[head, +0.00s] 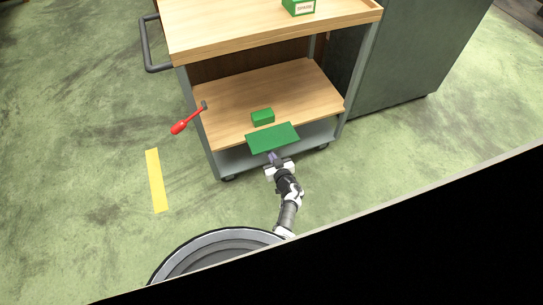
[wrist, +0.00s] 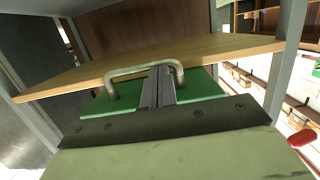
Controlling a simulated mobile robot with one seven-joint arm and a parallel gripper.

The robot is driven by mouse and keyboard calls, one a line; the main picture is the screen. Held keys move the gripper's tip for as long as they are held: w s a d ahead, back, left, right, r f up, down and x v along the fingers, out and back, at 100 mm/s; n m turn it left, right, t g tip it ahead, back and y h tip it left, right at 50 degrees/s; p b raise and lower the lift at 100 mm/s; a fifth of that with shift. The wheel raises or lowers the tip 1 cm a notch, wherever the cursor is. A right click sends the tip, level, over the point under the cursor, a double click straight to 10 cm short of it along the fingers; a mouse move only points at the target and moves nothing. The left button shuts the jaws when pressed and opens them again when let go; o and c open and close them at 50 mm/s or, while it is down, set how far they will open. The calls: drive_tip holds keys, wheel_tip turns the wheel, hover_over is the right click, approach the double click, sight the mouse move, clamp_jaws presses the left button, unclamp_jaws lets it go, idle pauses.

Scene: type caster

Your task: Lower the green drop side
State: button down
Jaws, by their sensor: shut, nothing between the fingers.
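The green drop side (head: 272,138) is a flat panel at the front edge of the cart's lower shelf, and it looks tilted outward. It also shows in the wrist view (wrist: 100,104), partly hidden behind my gripper, with a bent metal handle (wrist: 125,72) on it. My gripper (head: 272,157) is just in front of the panel's near edge. In the wrist view its two fingers (wrist: 158,84) are together and empty, pointing at the handle and overlapping its bar. I cannot tell whether they touch the handle.
A small green block (head: 262,117) lies on the lower wooden shelf (head: 235,103) behind the panel. A red-handled lever (head: 181,126) sticks out from the cart's left side. A green box (head: 300,7) stands on the top shelf. A dark cabinet (head: 405,60) is on the right. Floor in front is clear.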

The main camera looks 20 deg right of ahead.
drive_tip(key=s+r+p, duration=0.2)
drive_tip(key=s+p, duration=0.7)
drive_tip(key=s, duration=0.4)
drive_tip(key=shift+s+d+r, duration=0.25)
drive_tip(key=shift+r, duration=0.15)
drive_tip(key=shift+s+a, duration=0.1)
